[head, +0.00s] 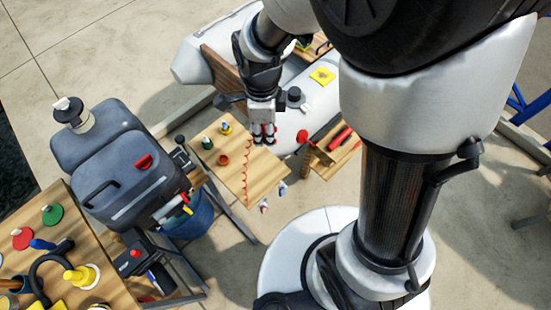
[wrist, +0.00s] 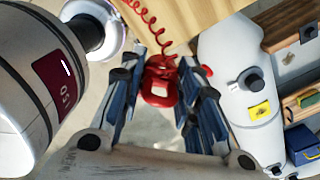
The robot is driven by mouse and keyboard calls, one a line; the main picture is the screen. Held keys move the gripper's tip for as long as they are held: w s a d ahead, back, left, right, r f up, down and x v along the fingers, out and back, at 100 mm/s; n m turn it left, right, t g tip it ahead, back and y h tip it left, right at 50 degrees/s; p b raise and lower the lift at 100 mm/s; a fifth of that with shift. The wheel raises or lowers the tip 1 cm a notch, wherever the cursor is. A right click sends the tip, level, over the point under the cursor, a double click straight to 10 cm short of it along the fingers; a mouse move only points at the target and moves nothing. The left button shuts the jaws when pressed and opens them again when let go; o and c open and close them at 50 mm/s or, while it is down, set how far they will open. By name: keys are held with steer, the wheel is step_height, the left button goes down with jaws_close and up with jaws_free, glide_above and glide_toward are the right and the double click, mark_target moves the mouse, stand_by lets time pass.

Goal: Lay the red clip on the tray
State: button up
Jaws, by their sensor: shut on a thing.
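My gripper (head: 263,138) is at the right edge of a small wooden table (head: 222,172), at the near side of the inflatable boat. In the wrist view, its fingers (wrist: 162,75) are shut on the red clip (wrist: 160,88), which sits between the fingertips. The clip itself is hardly visible in the head view. I cannot tell for sure which surface is the tray.
The table carries a terracotta-coloured cup (head: 222,160), a green item (head: 208,143) and a yellow item (head: 225,128). The grey inflatable boat (head: 210,66) is behind.

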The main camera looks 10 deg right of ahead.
mark_target(267, 169)
step_height(267, 169, down, 20)
steer(key=b, duration=0.7)
steer(key=shift+f, duration=0.15)
steer(key=o, duration=0.9)
